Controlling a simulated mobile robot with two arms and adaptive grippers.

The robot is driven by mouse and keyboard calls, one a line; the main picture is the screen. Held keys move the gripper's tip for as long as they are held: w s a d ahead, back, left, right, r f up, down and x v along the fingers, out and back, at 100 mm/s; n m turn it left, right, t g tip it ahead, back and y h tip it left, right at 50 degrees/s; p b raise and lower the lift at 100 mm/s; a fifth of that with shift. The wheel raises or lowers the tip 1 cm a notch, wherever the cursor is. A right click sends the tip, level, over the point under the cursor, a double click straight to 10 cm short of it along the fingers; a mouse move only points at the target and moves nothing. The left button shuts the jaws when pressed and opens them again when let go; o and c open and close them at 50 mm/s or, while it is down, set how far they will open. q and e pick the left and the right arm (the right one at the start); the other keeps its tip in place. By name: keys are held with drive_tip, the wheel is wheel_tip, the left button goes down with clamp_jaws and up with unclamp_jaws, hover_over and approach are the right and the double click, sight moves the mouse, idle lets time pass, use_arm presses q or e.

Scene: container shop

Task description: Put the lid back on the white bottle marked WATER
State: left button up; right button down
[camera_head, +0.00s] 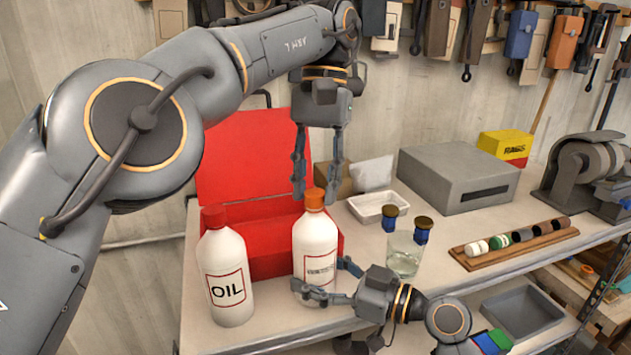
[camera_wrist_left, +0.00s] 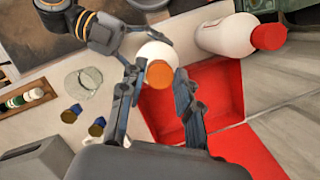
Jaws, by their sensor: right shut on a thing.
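A white bottle (camera_head: 315,245) with an orange lid (camera_head: 314,198) on its top stands upright on the bench; its label is too small to read surely. My right gripper (camera_head: 320,276) is shut around the lower body of this bottle from the right. My left gripper (camera_head: 317,186) points down just above the lid, with its fingers open. In the left wrist view the orange lid (camera_wrist_left: 160,74) shows between the tips of the left fingers, with the white bottle (camera_wrist_left: 157,52) under it.
A white OIL bottle (camera_head: 227,275) with a red cap stands close on the left. An open red box (camera_head: 255,160) is behind. A glass (camera_head: 404,257), two blue brown-topped items, a white tray (camera_head: 362,208) and a grey box (camera_head: 458,172) are to the right.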

use_arm(q)
drive_tip(key=shift+o, duration=0.9)
drive_tip(key=shift+c, duration=0.4)
